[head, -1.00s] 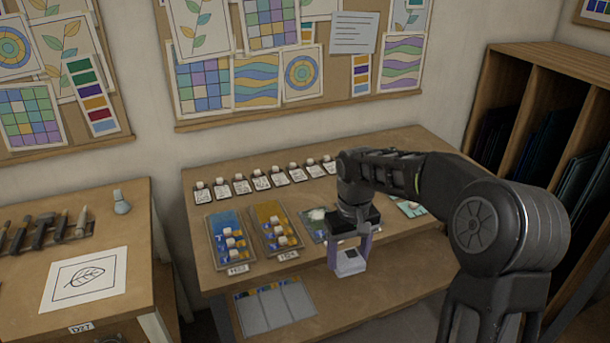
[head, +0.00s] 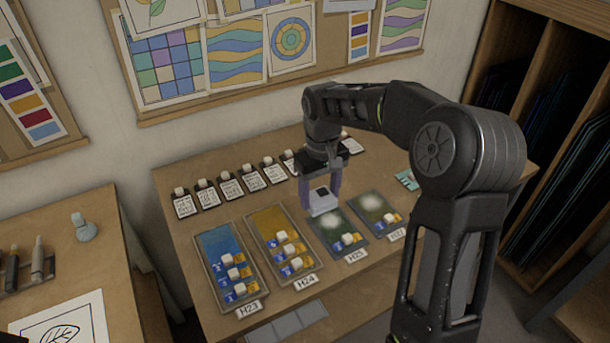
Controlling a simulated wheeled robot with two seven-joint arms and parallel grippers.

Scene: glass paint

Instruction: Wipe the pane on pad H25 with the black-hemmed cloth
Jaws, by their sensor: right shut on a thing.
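My right gripper (head: 320,192) points down and is shut on a small white folded cloth (head: 322,209) with a dark square on top. I cannot make out its hem clearly. The cloth is at the back left part of the pane on pad H25 (head: 355,226); I cannot tell whether it touches the glass. This pane is dark green with a whitish smear (head: 333,221), partly beside the cloth. A small pale cube with blue and yellow tags sits at its front, above the H25 label (head: 355,255). My left gripper is not in view.
Pads H23 (head: 211,268) with a blue pane and H24 (head: 257,245) with an amber pane lie to the left. Another green smeared pane (head: 373,207) lies right. Several cards with pale knobs (head: 230,187) line the back. My right arm covers the table's right part.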

